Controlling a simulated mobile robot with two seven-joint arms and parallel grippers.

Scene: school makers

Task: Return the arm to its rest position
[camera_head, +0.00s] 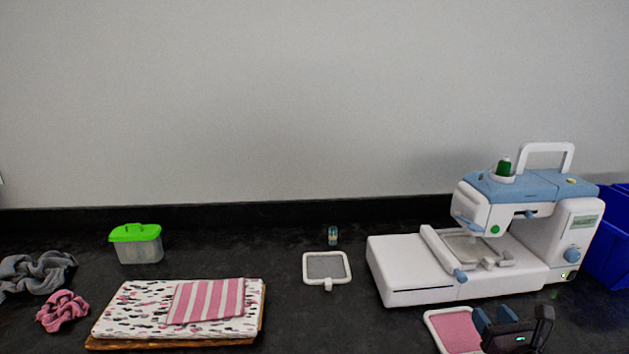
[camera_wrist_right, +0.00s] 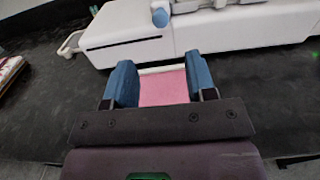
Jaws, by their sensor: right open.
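My right gripper (camera_head: 496,318) is at the lower right of the head view, in front of the sewing machine (camera_head: 420,268). Its two blue fingers are apart in the right wrist view (camera_wrist_right: 160,84), with nothing held between them. A white-framed hoop with pink fabric (camera_head: 458,330) lies on the table just beyond the fingers. Its pink fabric also shows between the fingers in the right wrist view (camera_wrist_right: 162,90). I cannot tell whether the fingers touch it. My left gripper is not in view.
A grey hoop (camera_head: 325,267) and a small spool (camera_head: 332,236) lie left of the machine. A green-lidded box (camera_head: 138,246), folded fabrics (camera_head: 135,310) and scrunched cloths (camera_head: 62,310) are farther left. A blue bin (camera_head: 610,240) stands right. The front middle of the table is clear.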

